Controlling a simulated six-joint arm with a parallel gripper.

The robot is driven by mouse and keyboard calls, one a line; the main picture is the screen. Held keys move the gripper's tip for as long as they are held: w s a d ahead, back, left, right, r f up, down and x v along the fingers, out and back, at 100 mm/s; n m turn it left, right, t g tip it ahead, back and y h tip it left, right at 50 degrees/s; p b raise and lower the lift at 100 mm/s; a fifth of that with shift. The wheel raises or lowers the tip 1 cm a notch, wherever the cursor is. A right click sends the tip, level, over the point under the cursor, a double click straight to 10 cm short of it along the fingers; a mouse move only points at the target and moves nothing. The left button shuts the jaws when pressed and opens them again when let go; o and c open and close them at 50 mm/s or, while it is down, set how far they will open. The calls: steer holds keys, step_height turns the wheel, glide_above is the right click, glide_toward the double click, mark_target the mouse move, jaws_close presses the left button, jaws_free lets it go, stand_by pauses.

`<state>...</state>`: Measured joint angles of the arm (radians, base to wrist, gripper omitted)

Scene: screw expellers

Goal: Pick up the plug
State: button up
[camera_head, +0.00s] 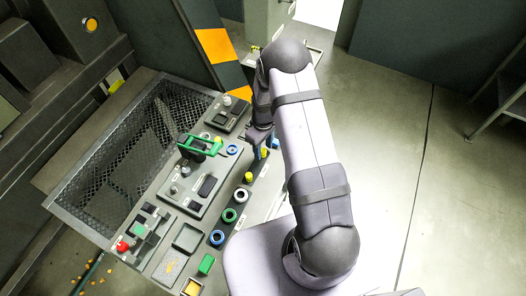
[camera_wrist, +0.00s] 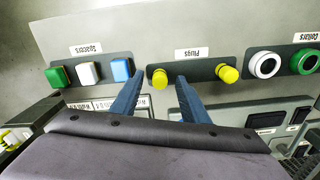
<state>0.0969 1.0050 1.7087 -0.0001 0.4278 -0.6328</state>
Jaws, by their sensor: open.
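Two yellow plugs sit on a dark strip labelled "Plugs" in the wrist view, a left one (camera_wrist: 159,79) and a right one (camera_wrist: 228,73). In the head view, one yellow plug (camera_head: 248,177) shows on the panel's right edge, and another yellow piece (camera_head: 264,153) shows beside the fingers. My gripper (camera_wrist: 160,80) is open, with its two blue fingers apart. The left plug appears between the fingertips in the wrist view. I cannot tell whether the fingers are down at its height. The gripper is partly hidden behind my arm in the head view (camera_head: 260,140).
Green, white and blue spacers (camera_wrist: 88,72) lie left of the plugs in the wrist view. White and green collars (camera_wrist: 264,65) lie to the right. A control panel with a green-handled part (camera_head: 199,146) and a mesh basket (camera_head: 130,150) stand left of my arm.

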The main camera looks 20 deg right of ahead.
mark_target(263, 150)
jaws_close()
steer(key=shift+r, duration=0.15)
steer(key=shift+r+b, duration=1.6)
steer(key=shift+r, duration=3.3)
steer(key=w+a+n, duration=0.3)
steer(key=w+a, duration=0.3)
steer(key=a, duration=0.3)
steer(key=w+a+n, duration=0.3)
steer(key=w+a, duration=0.4)
steer(key=a, duration=0.3)
steer(key=shift+f, duration=0.35)
